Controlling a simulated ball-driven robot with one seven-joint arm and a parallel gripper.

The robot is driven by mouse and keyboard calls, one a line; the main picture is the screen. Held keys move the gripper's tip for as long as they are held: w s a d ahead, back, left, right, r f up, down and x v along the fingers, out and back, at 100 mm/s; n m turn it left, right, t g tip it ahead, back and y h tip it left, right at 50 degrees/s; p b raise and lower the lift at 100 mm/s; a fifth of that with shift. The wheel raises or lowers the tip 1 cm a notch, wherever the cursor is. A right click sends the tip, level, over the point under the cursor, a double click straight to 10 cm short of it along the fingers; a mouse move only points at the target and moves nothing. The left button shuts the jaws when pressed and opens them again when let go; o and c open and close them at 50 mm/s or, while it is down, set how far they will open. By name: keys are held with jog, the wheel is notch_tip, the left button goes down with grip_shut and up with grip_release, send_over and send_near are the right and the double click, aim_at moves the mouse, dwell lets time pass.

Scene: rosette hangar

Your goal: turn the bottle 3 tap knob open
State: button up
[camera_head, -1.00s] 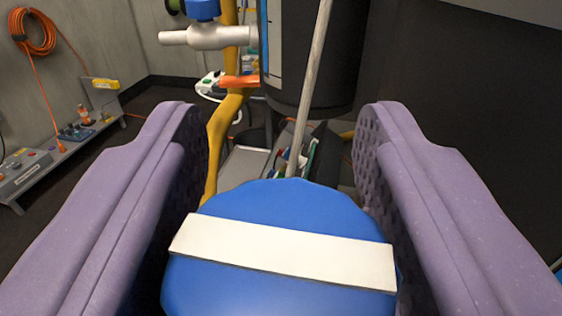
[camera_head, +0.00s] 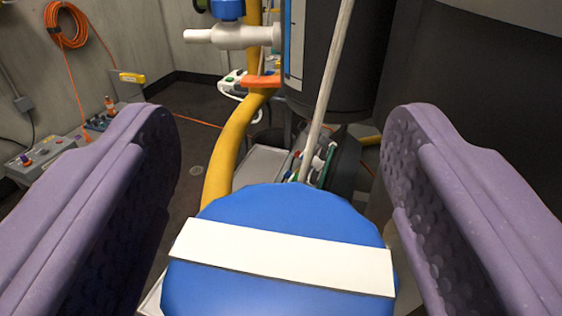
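A round blue knob (camera_head: 280,206) with a white bar (camera_head: 280,258) across its top fills the lower middle of the view. The bar runs nearly side to side and tilts slightly down to the right. I see no number on the knob. My gripper (camera_head: 285,150) is open, with one purple padded finger on each side of the knob. Gaps show between the knob and both fingers. The lower part of the knob is cut off by the picture edge, and its tap body is hidden.
A white tap (camera_head: 232,36) with a blue knob (camera_head: 228,9) stands at the top. A dark cylinder (camera_head: 340,70) stands beyond. Orange cable (camera_head: 66,25) hangs on the left wall.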

jog(key=shift+s, duration=0.15)
jog(key=s+p, duration=0.2)
jog(key=s, duration=0.5)
jog(key=shift+s, duration=0.3)
